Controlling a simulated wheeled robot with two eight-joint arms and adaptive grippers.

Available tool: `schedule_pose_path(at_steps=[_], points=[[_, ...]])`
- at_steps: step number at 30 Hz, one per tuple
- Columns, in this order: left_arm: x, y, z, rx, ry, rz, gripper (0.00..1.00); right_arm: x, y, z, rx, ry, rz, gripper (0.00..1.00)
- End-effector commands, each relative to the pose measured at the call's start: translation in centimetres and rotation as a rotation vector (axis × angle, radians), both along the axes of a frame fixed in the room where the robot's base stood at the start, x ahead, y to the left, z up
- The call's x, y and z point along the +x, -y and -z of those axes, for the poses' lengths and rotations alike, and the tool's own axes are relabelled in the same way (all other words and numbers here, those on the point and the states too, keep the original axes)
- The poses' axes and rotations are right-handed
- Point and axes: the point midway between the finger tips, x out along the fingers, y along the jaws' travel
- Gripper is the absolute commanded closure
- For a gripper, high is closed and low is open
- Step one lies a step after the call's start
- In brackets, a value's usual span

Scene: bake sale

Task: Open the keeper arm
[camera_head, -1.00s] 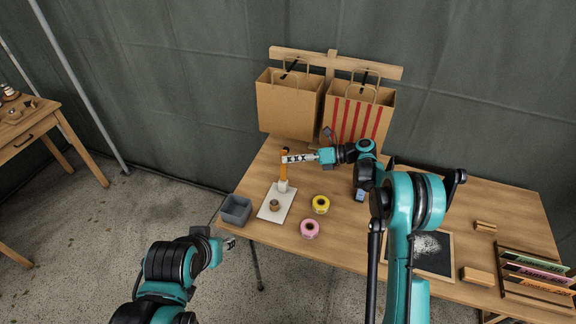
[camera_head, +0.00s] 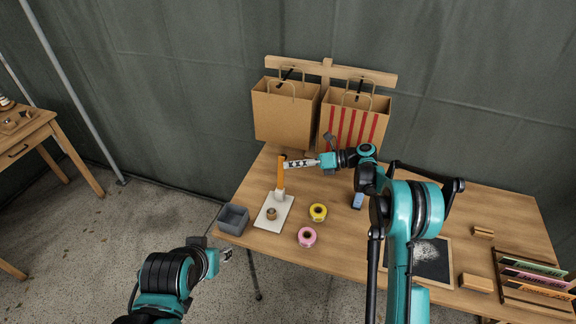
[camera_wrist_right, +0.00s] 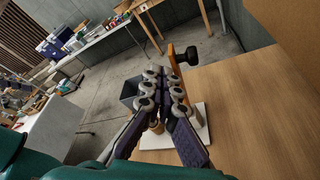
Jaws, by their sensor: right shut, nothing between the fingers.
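The keeper arm is an orange upright bar (camera_head: 281,175) on a white base plate (camera_head: 266,220), left of the table's middle. In the right wrist view the orange bar (camera_wrist_right: 174,62) stands just beyond the fingertips, with a black knob (camera_wrist_right: 188,56) at its upper end. My right gripper (camera_head: 288,163) is shut and empty, beside the bar's upper part on its right. It also shows in the wrist view (camera_wrist_right: 163,76); I cannot tell whether it touches the bar. A brown roll (camera_head: 271,214) sits on the plate. My left gripper (camera_head: 228,254) hangs off the table's front left; its jaws are too small to read.
A grey bin (camera_head: 233,220) stands left of the plate. Two paper bags (camera_head: 285,115) hang behind on a wooden rack. A chalkboard (camera_head: 436,272) and card holder (camera_head: 540,302) are at right.

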Motion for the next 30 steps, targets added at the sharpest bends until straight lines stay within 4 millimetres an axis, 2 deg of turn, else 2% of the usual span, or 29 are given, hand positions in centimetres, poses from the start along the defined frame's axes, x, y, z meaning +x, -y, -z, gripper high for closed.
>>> schedule_pose_path(at_steps=[9,15,20,25,30], points=[[0.0,0.0,0.0,0.000,0.000,0.000,0.59,-0.5,6.8,-1.7,0.000,0.000,0.004,1.00],[0.0,0.0,0.0,0.000,0.000,0.000,0.59,-0.9,9.5,-2.5,0.000,0.000,0.000,1.00],[0.0,0.0,0.0,0.000,0.000,0.000,0.59,-1.0,10.3,-2.7,0.000,0.000,0.000,1.00],[0.0,0.0,0.0,0.000,0.000,0.000,0.59,-1.2,10.1,-3.3,-0.022,0.029,-0.003,1.00],[0.0,0.0,0.0,0.000,0.000,0.000,0.59,-3.0,8.9,-5.9,-0.169,0.218,-0.028,1.00]])
